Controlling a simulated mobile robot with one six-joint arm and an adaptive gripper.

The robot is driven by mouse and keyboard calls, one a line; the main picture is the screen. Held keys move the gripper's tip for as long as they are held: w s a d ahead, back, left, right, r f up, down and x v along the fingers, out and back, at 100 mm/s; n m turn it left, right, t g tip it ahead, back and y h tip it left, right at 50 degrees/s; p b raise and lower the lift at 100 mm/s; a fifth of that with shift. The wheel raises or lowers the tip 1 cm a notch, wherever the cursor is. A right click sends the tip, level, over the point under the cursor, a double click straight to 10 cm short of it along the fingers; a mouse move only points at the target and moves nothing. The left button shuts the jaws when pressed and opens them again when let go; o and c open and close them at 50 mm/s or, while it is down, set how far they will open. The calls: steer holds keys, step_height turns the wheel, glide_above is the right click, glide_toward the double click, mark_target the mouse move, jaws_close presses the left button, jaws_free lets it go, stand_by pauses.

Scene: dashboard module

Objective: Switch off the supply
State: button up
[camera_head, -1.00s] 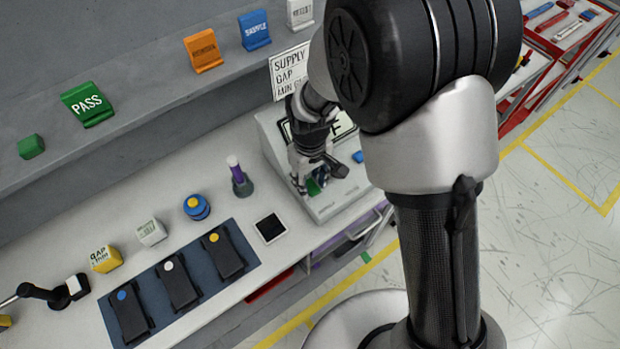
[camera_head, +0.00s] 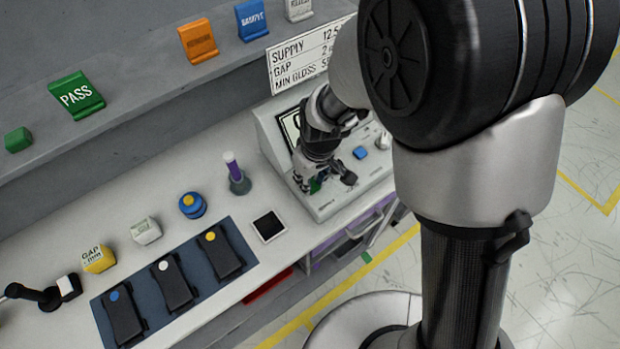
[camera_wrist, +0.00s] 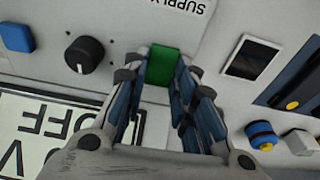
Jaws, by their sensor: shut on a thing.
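The supply unit (camera_head: 325,208) is a pale console with a sloped front on the bench. Its green switch (camera_wrist: 162,66) sits below the printed word SUPPLY, which appears upside down in the wrist view. My gripper (camera_wrist: 160,75) has its fingers on both sides of the green switch and is shut on it; it also shows in the head view (camera_head: 318,184) at the console's front left. The display (camera_wrist: 50,130) shows large letters reading OFF and a V, partly hidden by my gripper. A black knob (camera_wrist: 84,54) and a blue button (camera_wrist: 17,38) are beside the switch.
A sign (camera_head: 300,62) lists supply, gap and min gloss. A dark mat (camera_head: 176,280) holds three black panels.

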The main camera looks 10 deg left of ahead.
mark_target(316, 189)
steer(key=o, duration=1.1)
steer(key=shift+c, duration=0.2)
step_height(316, 189, up, 12)
steer(key=s+d, duration=0.1)
steer(key=shift+d, duration=0.2)
steer(key=shift+s+d, duration=0.1)
steer(key=s+d+r+m+t, duration=0.2)
steer(key=s+d+r+m, duration=0.25)
steer(key=d+r, duration=0.65)
steer(key=s+d+m+t+h, duration=0.1)
steer(key=s+d+m, duration=0.4)
steer(key=s+d, duration=0.4)
steer(key=shift+d+r, duration=0.3)
steer(key=shift+d, duration=0.8)
